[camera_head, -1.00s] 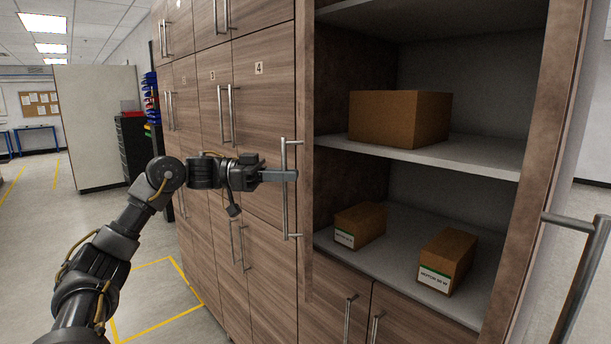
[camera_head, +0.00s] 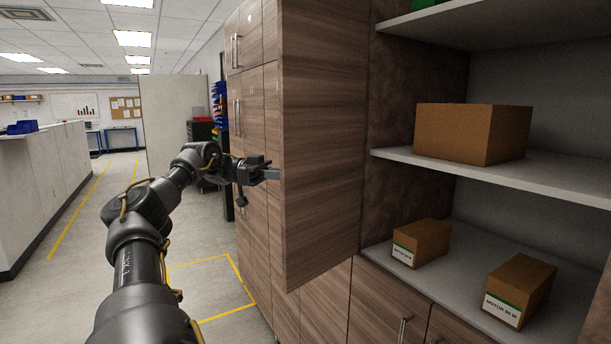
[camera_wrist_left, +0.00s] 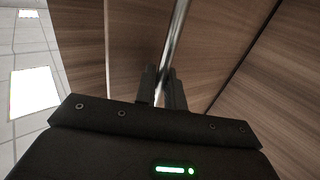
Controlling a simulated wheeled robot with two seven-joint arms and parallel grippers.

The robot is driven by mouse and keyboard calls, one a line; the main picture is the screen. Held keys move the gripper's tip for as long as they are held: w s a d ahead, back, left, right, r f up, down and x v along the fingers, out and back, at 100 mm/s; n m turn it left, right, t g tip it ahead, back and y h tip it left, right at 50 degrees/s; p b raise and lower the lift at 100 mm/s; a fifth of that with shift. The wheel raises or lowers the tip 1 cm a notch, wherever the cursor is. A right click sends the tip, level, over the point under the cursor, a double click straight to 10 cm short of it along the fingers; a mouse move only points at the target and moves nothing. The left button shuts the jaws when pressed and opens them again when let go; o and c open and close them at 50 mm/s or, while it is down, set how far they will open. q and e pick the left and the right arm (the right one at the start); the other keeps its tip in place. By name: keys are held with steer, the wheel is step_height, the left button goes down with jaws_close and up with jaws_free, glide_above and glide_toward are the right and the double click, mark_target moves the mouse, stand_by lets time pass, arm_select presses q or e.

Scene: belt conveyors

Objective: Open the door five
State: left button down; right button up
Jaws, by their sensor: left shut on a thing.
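A tall wood-grain door (camera_head: 322,150) stands swung out from the cabinet, with its broad face toward the head camera. No number five is readable on it. My left gripper (camera_head: 274,174) is at the door's left edge, and its fingertips are partly hidden behind the panel. In the left wrist view, the gripper (camera_wrist_left: 163,88) is shut on the metal bar handle (camera_wrist_left: 179,35), which runs between its fingers in front of wood panels. The handle is hidden in the head view. My right gripper is out of view.
Right of the door are open shelves with a large brown box (camera_head: 472,133) above and two smaller labelled boxes, one left (camera_head: 421,242) and one right (camera_head: 519,290). Closed lower doors (camera_head: 378,300) are beneath. Open floor (camera_head: 75,260) lies to the left.

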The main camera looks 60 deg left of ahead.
arm_select(q)
steer(key=shift+a, duration=0.6)
steer(key=c, duration=1.6)
jaws_free()
steer(key=shift+w, duration=0.15)
steer(key=v, duration=1)
steer(key=shift+s+a, duration=0.25)
steer(key=shift+s, duration=0.05)
steer(key=shift+f, duration=0.1)
